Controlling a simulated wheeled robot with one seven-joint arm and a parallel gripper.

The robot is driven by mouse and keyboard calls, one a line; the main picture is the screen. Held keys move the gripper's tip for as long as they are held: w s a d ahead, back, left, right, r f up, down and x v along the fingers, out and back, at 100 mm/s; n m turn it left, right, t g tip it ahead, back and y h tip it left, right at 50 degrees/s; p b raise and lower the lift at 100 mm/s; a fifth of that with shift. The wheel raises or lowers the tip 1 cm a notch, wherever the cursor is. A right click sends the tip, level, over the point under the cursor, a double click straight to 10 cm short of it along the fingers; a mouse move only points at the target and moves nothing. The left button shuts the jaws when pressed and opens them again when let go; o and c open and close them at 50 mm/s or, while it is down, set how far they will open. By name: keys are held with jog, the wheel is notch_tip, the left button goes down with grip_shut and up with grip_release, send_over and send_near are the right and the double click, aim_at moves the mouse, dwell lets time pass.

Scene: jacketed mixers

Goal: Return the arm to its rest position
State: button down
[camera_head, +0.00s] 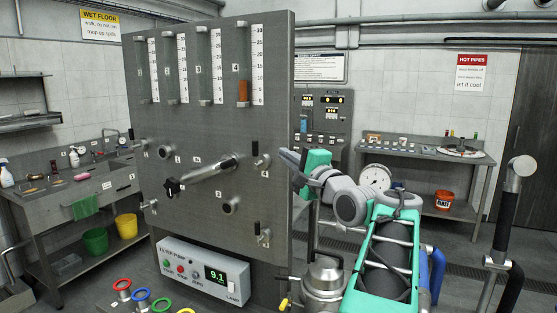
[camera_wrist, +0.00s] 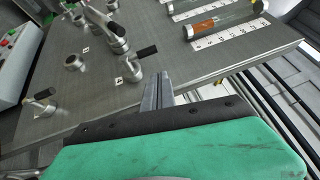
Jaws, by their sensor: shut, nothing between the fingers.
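My gripper (camera_head: 286,155) is at the right edge of the grey panel (camera_head: 215,120), its narrow grey fingers pointing left towards the panel. In the wrist view my gripper (camera_wrist: 158,90) shows its fingers together, with nothing between them. The fingers appear in front of the panel's edge; I cannot tell the exact gap. My arm is bent, with its green and grey links at the right of the head view. A small valve (camera_head: 262,161) sits on the panel just left of the fingertips.
The panel carries several sight tubes, one with orange fill (camera_head: 243,91), and a long pipe handle (camera_head: 208,171). A pump box (camera_head: 203,272) reads 9.1 below. A steel vessel (camera_head: 323,279) stands below my arm. A bench (camera_head: 425,152) stands behind; some floor is open between.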

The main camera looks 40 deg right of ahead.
jog(key=s+b, duration=0.1)
jog(key=s, duration=0.4)
jog(key=w+a+f+n+g+y, duration=0.1)
jog(key=w+a+f+n+g, duration=0.3)
jog(key=a+f, duration=0.65)
jog(key=w+a+f+n+g+y, duration=0.2)
jog(key=a+f+n+g, duration=0.3)
jog(key=a+f, duration=0.55)
jog(key=s+a+f+n+g, duration=0.3)
jog(key=s+a+f+n, duration=0.3)
jog(key=s+f, duration=0.2)
jog(key=s+a+f+n+g, duration=0.3)
jog(key=s+a+f+n, duration=0.2)
jog(key=s+f, duration=0.4)
jog(key=shift+a+f+n+g+h, duration=0.3)
jog(key=shift+a+f+n+g, duration=0.1)
jog(key=shift+a+f, duration=0.3)
jog(key=shift+s+r, duration=0.1)
